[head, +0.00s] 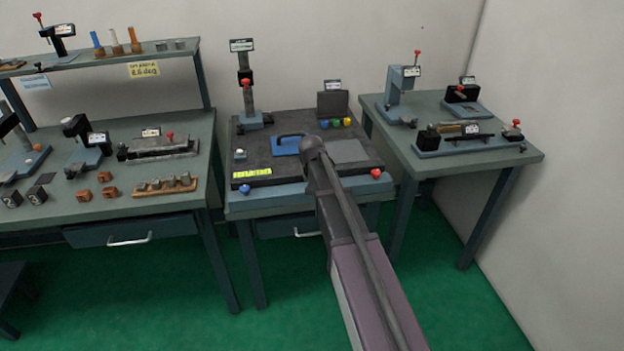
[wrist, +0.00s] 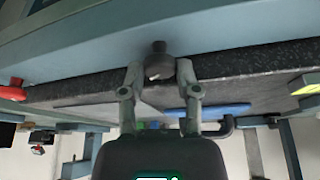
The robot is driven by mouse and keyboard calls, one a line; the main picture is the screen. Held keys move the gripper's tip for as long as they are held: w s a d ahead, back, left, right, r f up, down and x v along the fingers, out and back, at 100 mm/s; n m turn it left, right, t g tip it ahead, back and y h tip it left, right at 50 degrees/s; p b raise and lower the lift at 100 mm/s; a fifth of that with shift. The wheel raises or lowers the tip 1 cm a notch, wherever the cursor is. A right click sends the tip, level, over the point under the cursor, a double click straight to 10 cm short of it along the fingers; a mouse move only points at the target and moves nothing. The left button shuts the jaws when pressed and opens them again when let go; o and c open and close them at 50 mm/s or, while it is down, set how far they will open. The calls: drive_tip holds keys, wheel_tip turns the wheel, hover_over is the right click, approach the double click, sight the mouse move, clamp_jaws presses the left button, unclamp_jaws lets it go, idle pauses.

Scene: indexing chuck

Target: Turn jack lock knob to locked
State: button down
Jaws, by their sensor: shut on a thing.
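A dark, rounded knob (wrist: 159,65), which I take to be the jack lock knob, shows in the wrist view at the front edge of the granite surface plate (wrist: 245,75). My gripper (wrist: 159,76) is shut on it, one finger on each side. No marking on the knob can be read, so its turned position cannot be told. In the head view my arm covers the middle front of the plate (head: 290,170), and the knob and fingers are hidden behind it.
A red ball knob (head: 376,173) and a blue ball knob (head: 244,188) flank the plate's front. A blue handled block (head: 287,147) and a column stand (head: 247,95) are on the plate. Benches with fixtures stand left (head: 100,210) and right (head: 520,155). Green floor lies open in front.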

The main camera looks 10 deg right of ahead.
drive_tip(key=m+h, duration=0.1)
drive_tip(key=m, duration=0.2)
drive_tip(key=m+g+h, duration=0.1)
drive_tip(key=m, duration=0.2)
drive_tip(key=shift+a, duration=0.1)
idle(0.4)
drive_tip(key=c, duration=0.6)
unclamp_jaws()
drive_tip(key=shift+c, duration=0.2)
drive_tip(key=shift+n, duration=0.3)
